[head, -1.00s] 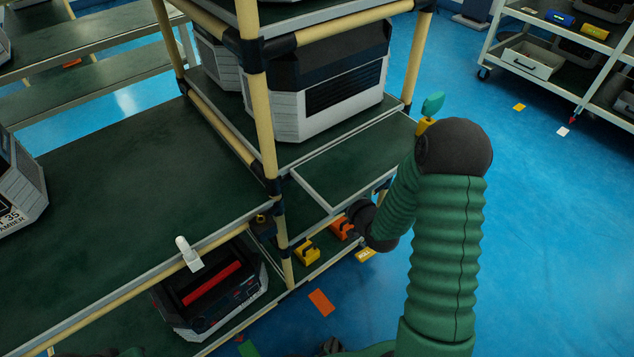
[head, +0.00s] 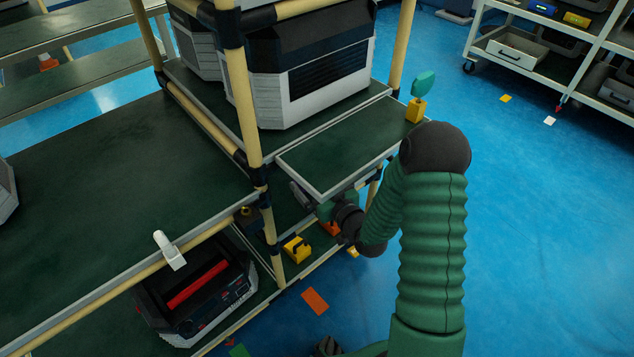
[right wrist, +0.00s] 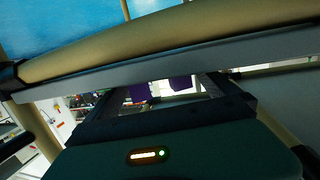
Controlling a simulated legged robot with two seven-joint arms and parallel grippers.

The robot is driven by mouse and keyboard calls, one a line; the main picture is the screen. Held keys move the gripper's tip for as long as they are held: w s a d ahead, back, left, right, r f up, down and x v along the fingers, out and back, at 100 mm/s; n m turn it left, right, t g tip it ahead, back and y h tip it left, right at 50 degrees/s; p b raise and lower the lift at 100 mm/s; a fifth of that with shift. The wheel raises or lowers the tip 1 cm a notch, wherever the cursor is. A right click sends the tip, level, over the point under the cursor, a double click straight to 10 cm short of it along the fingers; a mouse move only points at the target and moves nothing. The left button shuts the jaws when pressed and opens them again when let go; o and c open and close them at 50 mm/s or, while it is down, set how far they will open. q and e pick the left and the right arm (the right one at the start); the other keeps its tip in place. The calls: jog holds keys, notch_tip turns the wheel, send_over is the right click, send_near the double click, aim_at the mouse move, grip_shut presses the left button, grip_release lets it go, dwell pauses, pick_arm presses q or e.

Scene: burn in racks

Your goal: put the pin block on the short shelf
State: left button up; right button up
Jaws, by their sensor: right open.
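The short shelf (head: 340,150) is a narrow dark green deck with a pale rim, in the middle of the head view. My right gripper (head: 312,203) is open at the shelf's near edge, partly covered by my wrist; I see nothing held in it. On the lower level are a notched yellow block (head: 297,250) and an orange block (head: 331,228), the orange one partly hidden by my arm. A small yellow block with a teal top (head: 416,108) stands at the short shelf's far right corner. I cannot tell which is the pin block. My left gripper is not in view.
Cream rack posts (head: 246,110) stand left of my right gripper. A grey-white chamber unit (head: 305,80) fills the shelf behind. A dark unit with a red bar (head: 198,290) sits low left. The short shelf's middle is clear. A pale rail (right wrist: 180,65) crosses the wrist view.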

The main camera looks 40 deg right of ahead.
jog(key=s+a+r+p, duration=0.1)
jog(key=s+r+p, duration=0.1)
jog(key=s+p, duration=0.4)
jog(key=s, duration=0.5)
jog(key=shift+s+p, duration=0.3)
jog(key=shift+s, duration=0.1)
jog(key=shift+a, duration=0.1)
